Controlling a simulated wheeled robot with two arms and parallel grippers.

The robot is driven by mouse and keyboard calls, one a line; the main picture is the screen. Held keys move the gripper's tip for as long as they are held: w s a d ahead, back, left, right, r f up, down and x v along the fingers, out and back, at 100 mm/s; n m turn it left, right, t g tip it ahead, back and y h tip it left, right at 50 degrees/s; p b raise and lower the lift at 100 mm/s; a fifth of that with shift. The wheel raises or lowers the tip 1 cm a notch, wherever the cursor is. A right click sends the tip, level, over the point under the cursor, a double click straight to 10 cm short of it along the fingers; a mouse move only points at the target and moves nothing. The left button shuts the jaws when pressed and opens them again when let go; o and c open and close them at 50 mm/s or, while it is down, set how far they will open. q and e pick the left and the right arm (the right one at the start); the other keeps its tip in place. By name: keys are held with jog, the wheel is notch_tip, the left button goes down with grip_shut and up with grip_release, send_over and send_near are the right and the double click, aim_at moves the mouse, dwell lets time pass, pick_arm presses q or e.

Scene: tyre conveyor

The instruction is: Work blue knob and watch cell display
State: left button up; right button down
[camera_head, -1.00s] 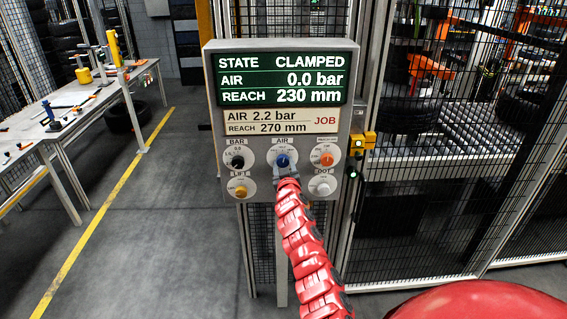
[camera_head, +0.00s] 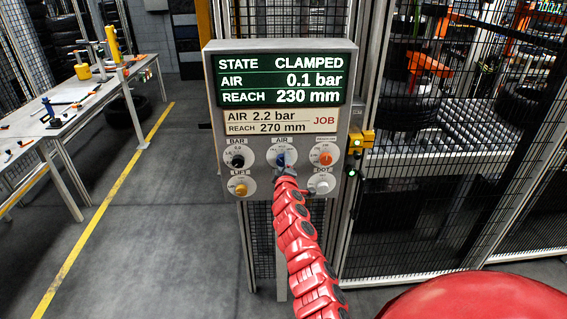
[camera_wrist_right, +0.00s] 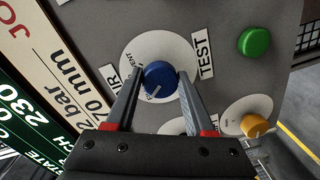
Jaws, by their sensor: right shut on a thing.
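The blue AIR knob (camera_head: 281,160) is in the middle of the upper knob row on the grey control panel (camera_head: 213,125). In the right wrist view the blue knob (camera_wrist_right: 160,78) sits between my right gripper's two fingers (camera_wrist_right: 158,84), which are shut on its sides. My right gripper (camera_head: 283,170) reaches the panel from below in the head view. The cell display (camera_head: 280,79) reads STATE CLAMPED, AIR 0.1 bar, REACH 230 mm. The job card (camera_head: 281,121) below it reads AIR 2.2 bar, REACH 270 mm. My left gripper is not in view.
A green button (camera_wrist_right: 254,41) shows in the wrist view.

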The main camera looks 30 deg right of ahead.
jog(key=shift+n, duration=0.5)
dwell(0.3)
jog(key=shift+c, duration=1.3)
grip_release()
jog(key=shift+s+r, duration=0.1)
jog(key=f+b+v, duration=0.1)
jog(key=b+v, duration=0.3)
jog(key=v, duration=1.3)
jog(key=shift+a+r, duration=0.15)
jog(key=shift+r, duration=0.2)
